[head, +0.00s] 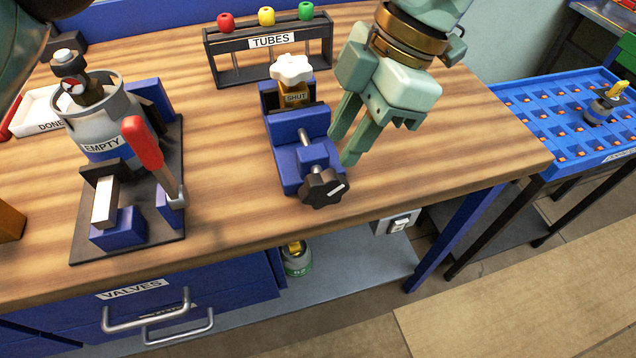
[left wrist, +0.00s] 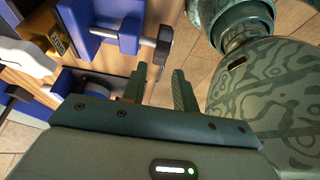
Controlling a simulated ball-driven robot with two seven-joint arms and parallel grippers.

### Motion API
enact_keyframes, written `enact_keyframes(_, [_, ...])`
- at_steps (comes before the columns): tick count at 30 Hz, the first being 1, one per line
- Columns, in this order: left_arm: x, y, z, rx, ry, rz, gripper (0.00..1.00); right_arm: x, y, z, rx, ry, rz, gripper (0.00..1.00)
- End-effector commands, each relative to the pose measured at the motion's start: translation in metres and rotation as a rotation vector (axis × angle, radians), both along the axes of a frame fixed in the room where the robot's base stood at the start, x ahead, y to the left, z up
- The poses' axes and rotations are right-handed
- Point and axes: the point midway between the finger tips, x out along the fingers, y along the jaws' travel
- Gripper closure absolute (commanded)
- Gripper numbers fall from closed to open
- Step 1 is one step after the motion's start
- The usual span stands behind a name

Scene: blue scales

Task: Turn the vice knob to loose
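A blue vice (head: 296,150) stands near the front edge of the wooden bench. Its black lobed knob (head: 324,188) faces the front on a metal screw and bears a white mark, tilted up to the right. A brass valve labelled SHUT (head: 294,97), with a white handwheel (head: 291,69), sits in the vice jaws. My right gripper is not in view.
A stand with a grey cylinder labelled EMPTY (head: 103,128) and a red-handled lever (head: 142,143) is left of the vice. A TUBES rack (head: 268,47) stands behind. A blue tray (head: 560,112) is at the right. The bench right of the vice is clear.

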Motion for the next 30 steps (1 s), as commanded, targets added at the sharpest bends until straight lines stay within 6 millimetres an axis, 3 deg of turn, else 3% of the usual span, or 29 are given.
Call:
enact_keyframes(1, [-0.001, 0.005, -0.02, -0.001, 0.011, -0.002, 0.71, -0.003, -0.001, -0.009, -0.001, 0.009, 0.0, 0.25])
enact_keyframes(3, [-0.003, 0.012, -0.036, -0.001, 0.011, -0.002, 0.71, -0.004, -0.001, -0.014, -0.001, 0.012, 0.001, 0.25])
enact_keyframes(12, [-0.01, 0.031, -0.083, -0.003, 0.005, -0.001, 0.71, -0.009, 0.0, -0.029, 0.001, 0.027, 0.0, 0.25])
enact_keyframes(24, [-0.012, 0.035, -0.09, -0.003, 0.0, 0.0, 0.71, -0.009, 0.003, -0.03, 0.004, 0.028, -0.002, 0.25])
enact_keyframes(25, [-0.012, 0.035, -0.09, -0.003, 0.0, 0.0, 0.74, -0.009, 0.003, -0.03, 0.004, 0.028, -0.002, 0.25])
enact_keyframes(28, [-0.012, 0.035, -0.09, -0.003, 0.0, 0.0, 1.0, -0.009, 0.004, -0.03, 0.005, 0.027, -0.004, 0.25])
enact_keyframes(30, [-0.012, 0.035, -0.09, -0.003, 0.0, 0.0, 1.0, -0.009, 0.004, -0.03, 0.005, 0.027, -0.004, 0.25])
